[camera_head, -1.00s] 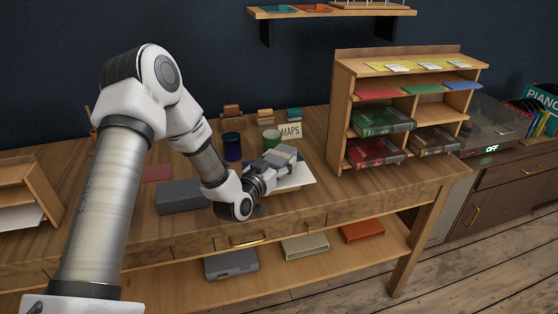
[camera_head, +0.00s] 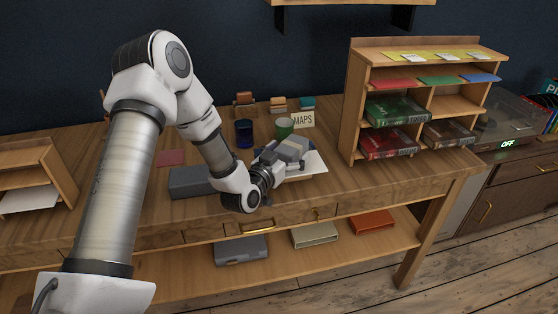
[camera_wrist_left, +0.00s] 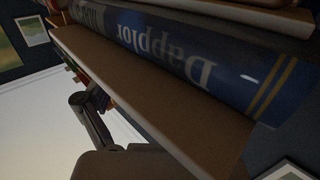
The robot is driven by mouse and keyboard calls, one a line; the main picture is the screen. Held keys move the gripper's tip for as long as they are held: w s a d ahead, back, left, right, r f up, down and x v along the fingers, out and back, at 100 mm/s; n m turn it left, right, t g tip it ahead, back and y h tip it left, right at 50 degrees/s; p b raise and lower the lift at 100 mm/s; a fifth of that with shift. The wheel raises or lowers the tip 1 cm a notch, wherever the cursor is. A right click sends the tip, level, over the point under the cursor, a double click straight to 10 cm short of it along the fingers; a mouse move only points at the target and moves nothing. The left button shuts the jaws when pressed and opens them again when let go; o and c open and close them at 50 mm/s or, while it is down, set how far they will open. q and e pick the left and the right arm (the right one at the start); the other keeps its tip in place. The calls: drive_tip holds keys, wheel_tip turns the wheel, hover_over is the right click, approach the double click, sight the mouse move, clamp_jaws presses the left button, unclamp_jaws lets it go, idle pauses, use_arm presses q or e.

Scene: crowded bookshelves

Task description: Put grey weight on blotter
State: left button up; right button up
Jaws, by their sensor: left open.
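My left gripper (camera_head: 281,161) reaches over the wooden desk (camera_head: 345,186) from the left. It is open, low over the desk's front middle, at a small pile with a grey-blue block (camera_head: 292,147) on top. A white sheet or board (camera_head: 314,163) shows under the pile. I cannot tell whether the block is the grey weight, or whether the fingers touch it. A grey box (camera_head: 190,182) lies left of the gripper. A flat reddish pad (camera_head: 171,157) lies behind that box; I cannot tell if it is the blotter. My right gripper is not in view.
A blue cup (camera_head: 244,133), green cup (camera_head: 284,127) and MAPS card (camera_head: 303,120) stand behind the gripper. A book rack (camera_head: 354,105) stands to the right. In the left wrist view, a blue book (camera_wrist_left: 190,50) is very close, above a brown board (camera_wrist_left: 150,100).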

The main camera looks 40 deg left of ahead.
use_arm(q)
drive_tip(key=s, duration=1.1)
drive_tip(key=s+d+f+m+g+h, duration=0.1)
drive_tip(key=s+d+f+g, duration=0.25)
drive_tip(key=f, duration=0.35)
drive_tip(key=s+d+f+g+h, duration=0.1)
drive_tip(key=s+d+f+g, duration=0.1)
drive_tip(key=d+f+g, duration=0.3)
drive_tip(key=s+d+f+m+g+h, duration=0.1)
drive_tip(key=s+d+f, duration=0.15)
drive_tip(key=f, duration=0.55)
drive_tip(key=s+d+f+g, duration=0.1)
drive_tip(key=s+f+g, duration=0.3)
drive_tip(key=s, duration=0.4)
drive_tip(key=s+d+f+n+g+y, duration=0.1)
drive_tip(key=s+f+g, duration=0.3)
drive_tip(key=s, duration=0.5)
drive_tip(key=shift+s+d+f, duration=0.2)
drive_tip(key=shift+d+f, duration=0.25)
drive_tip(key=shift+f, duration=0.5)
drive_tip(key=shift+n, duration=0.3)
